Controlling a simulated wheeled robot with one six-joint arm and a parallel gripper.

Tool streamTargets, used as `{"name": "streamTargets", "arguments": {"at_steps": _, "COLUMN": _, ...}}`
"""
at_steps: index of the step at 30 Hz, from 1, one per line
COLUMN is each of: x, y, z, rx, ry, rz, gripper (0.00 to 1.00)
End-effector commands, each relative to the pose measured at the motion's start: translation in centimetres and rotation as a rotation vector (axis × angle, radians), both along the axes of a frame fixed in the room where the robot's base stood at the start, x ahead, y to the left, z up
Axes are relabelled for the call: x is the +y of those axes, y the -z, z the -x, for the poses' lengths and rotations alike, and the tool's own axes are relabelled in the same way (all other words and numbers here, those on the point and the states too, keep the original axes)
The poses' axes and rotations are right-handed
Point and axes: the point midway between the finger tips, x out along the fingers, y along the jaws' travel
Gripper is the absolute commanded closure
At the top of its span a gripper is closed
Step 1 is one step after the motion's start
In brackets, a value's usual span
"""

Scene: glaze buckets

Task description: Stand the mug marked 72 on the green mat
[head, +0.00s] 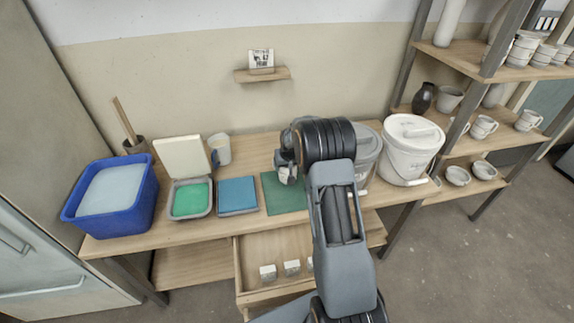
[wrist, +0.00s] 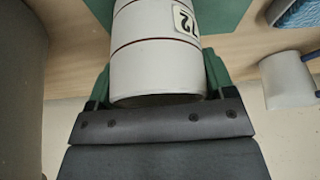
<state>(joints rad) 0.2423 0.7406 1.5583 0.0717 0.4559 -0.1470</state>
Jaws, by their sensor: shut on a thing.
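The mug marked 72 (wrist: 150,55) is white with thin dark red bands and a label reading 72, partly cut by the frame edge. My gripper (wrist: 160,75) is shut on it, with a green finger on each side. In the head view the mug (head: 288,175) shows below my gripper (head: 287,163), partly covered by it, over the green mat (head: 285,201). The mat lies on the table and also shows behind the mug in the wrist view (wrist: 225,12). I cannot tell whether the mug's base touches the mat.
An open drawer (head: 275,255) below holds small white blocks.

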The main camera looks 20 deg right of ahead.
Motion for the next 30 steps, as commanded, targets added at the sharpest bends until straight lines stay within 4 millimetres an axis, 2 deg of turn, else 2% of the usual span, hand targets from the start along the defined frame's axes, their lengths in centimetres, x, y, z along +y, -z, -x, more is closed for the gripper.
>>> {"name": "streamTargets", "arguments": {"at_steps": 11, "x": 0.0, "y": 0.4, "z": -0.1, "rx": -0.003, "ry": 0.000, "rz": 0.000, "gripper": 0.57}}
{"name": "streamTargets", "arguments": {"at_steps": 12, "x": 0.0, "y": 0.4, "z": 0.0, "rx": -0.001, "ry": -0.001, "rz": 0.001, "gripper": 0.22}}
{"name": "streamTargets", "arguments": {"at_steps": 18, "x": 0.0, "y": 0.3, "z": 0.0, "rx": -0.001, "ry": -0.001, "rz": 0.001, "gripper": 0.03}}
{"name": "streamTargets", "arguments": {"at_steps": 19, "x": 0.0, "y": 0.3, "z": 0.0, "rx": -0.001, "ry": -0.001, "rz": 0.001, "gripper": 0.00}}
{"name": "streamTargets", "arguments": {"at_steps": 26, "x": 0.0, "y": 0.2, "z": 0.0, "rx": -0.001, "ry": -0.001, "rz": 0.001, "gripper": 0.00}}
{"name": "streamTargets", "arguments": {"at_steps": 30, "x": 0.0, "y": -0.8, "z": 0.2, "rx": -0.004, "ry": -0.001, "rz": 0.001, "gripper": 0.00}}
